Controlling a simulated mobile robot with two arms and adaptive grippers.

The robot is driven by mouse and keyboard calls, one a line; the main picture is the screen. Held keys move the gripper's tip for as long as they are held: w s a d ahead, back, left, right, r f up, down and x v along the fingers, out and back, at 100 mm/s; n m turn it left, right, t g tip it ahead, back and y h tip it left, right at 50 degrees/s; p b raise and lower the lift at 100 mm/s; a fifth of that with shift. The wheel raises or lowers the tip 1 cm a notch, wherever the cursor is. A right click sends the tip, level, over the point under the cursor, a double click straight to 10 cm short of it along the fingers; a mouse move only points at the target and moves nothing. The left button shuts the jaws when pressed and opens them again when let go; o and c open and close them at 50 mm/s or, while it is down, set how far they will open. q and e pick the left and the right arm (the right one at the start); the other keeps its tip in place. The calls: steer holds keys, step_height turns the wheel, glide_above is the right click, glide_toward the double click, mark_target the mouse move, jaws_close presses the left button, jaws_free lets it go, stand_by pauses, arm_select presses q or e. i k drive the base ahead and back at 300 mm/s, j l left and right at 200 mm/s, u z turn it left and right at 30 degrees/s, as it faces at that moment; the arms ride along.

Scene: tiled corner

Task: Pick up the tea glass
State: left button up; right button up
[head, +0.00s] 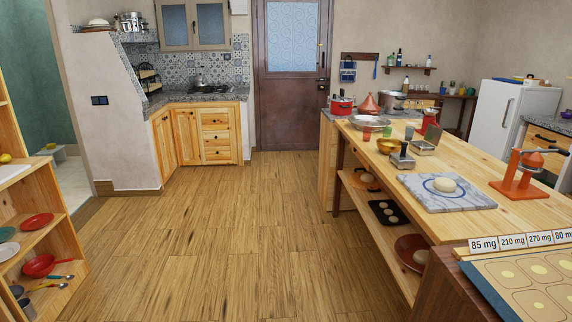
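Several small cups or glasses stand on the far part of the wooden island (470,225), in the right half of the head view. A reddish one (367,135) is near the left edge, a green one (387,132) is just right of it, and a grey one (409,133) is further right. They are small in the picture, and I cannot tell which is the tea glass. Neither of my grippers shows in this view.
A gold bowl (387,146), a metal tray (370,122) and a dark-handled tool (402,158) surround the cups. A marble board (425,194) with dough (444,185) and an orange press (520,172) lie nearer. The wooden floor (230,230) left of the island is clear.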

mark_target(387, 130)
steer(key=i+z, duration=0.1)
steer(key=i, duration=1.05)
steer(key=i+j+z, duration=0.1)
steer(key=i, duration=1.05)
